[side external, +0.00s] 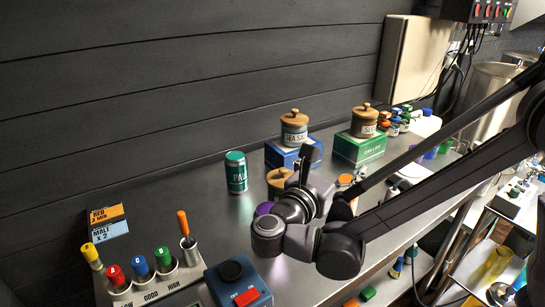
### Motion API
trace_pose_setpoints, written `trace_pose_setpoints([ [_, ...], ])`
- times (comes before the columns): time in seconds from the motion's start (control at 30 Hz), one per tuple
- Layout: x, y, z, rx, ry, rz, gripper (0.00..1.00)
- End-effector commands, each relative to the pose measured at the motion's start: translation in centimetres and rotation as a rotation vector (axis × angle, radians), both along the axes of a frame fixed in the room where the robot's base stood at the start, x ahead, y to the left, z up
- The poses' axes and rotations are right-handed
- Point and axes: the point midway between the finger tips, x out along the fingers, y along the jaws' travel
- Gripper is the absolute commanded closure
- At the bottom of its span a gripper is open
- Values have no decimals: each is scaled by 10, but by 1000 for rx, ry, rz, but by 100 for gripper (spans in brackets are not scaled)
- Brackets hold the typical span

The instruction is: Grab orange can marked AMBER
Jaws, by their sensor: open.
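I cannot make out a can with a readable AMBER mark. A small orange round top (345,180) shows just behind my arm, right of my gripper; its body is mostly hidden, so I cannot tell whether it is the can. My gripper (306,170) is over the middle of the bench, open, with one dark finger standing up in view. I see nothing held in it. A teal-green can (236,173) with a partly readable label starting "PA" stands upright left of my gripper, apart from it.
A wooden-lidded jar (280,180) is close behind my gripper. Further back, lidded jars stand on a blue box (288,154) and a green box (360,147). A holder (160,280) with coloured-top items and a blue switch box (238,284) occupy the front left. Bench left of the teal can is clear.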

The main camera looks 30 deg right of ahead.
Motion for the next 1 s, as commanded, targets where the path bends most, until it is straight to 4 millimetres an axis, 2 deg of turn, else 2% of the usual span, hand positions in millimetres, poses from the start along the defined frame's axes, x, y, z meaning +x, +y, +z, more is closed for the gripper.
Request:
trace_pose_setpoints([
  [0.03,0,-3,9,7,3,-3,12],
  [0.3,18,-66,-27,319,66,-81,12],
  [0.5,12,-110,-56,669,43,-193,12],
  [0.6,5,-124,-68,878,-9,-271,12],
  [0.8,-11,-132,-74,1299,-197,-452,12],
  [1.0,-17,-128,-54,1672,-460,-639,12],
])
